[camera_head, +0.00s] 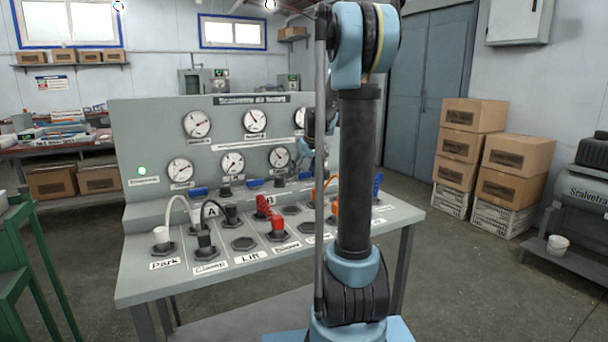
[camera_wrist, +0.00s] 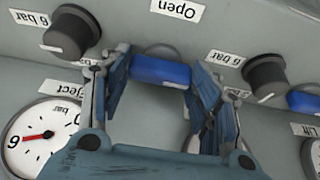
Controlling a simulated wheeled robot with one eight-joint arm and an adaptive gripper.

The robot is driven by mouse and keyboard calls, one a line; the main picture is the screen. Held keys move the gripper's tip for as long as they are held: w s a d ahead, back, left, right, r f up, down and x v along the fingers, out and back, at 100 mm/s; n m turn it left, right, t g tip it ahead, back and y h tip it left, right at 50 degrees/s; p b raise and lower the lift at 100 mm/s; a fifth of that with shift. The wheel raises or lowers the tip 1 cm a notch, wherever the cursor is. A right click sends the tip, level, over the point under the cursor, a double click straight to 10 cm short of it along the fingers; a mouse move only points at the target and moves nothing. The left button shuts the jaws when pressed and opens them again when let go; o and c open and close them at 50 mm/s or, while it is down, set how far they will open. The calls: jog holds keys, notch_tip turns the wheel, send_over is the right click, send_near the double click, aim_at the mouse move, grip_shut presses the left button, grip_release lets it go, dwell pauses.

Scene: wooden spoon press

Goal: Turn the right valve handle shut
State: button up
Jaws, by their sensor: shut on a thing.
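In the wrist view a blue valve handle (camera_wrist: 160,71) lies crosswise between the two fingers of my gripper (camera_wrist: 162,76). My gripper is shut on this handle. Another blue handle (camera_wrist: 303,101) is at the right edge of the wrist view. In the head view blue handles (camera_head: 199,191) sit in a row along the base of the grey gauge panel (camera_head: 150,120). My arm hides much of the right part of this row and most of my gripper.
Black knobs (camera_wrist: 70,33) and (camera_wrist: 266,76) flank the held handle. A gauge (camera_wrist: 37,137) is at lower left in the wrist view. Hoses and red connectors (camera_head: 277,228) stand on the sloping bench top. Stacked boxes (camera_head: 470,115) are at right, with open floor before them.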

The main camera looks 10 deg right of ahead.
jog(key=o, duration=1)
jog(key=shift+o, duration=0.2)
jog(key=v, duration=1.1)
jog(key=shift+s+r, duration=0.2)
jog(key=shift+r, duration=0.15)
jog(key=shift+s+d, duration=0.1)
